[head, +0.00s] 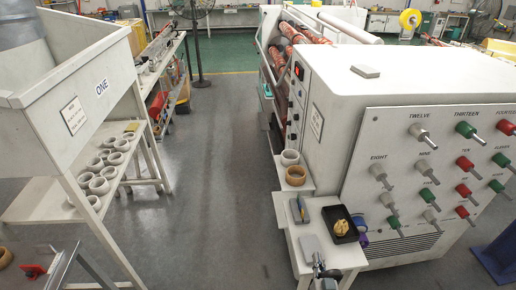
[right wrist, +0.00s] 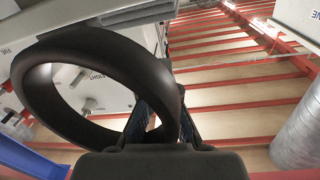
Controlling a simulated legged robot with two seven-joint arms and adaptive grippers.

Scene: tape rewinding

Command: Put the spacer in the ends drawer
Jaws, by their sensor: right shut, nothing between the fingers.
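Several white rings (head: 97,172) lie on the slatted shelf of the rack at the left in the head view. A tan ring (head: 295,176) and a white ring (head: 290,157) sit on a ledge beside the machine. I cannot tell which ring is the spacer. No drawer marked as the ends drawer can be made out. My right gripper (head: 321,270) is low at the bottom edge, in front of the small side table, shut and empty. In the right wrist view a dark loop (right wrist: 95,35) arches close over my gripper; I cannot tell what it is. My left gripper is not in view.
The white machine (head: 345,80) with numbered knobs fills the right. The small side table (head: 350,258) holds a black tray (head: 340,232) with a yellowish piece, a grey block and a blue item. The grey floor aisle (head: 220,170) between rack and machine is clear.

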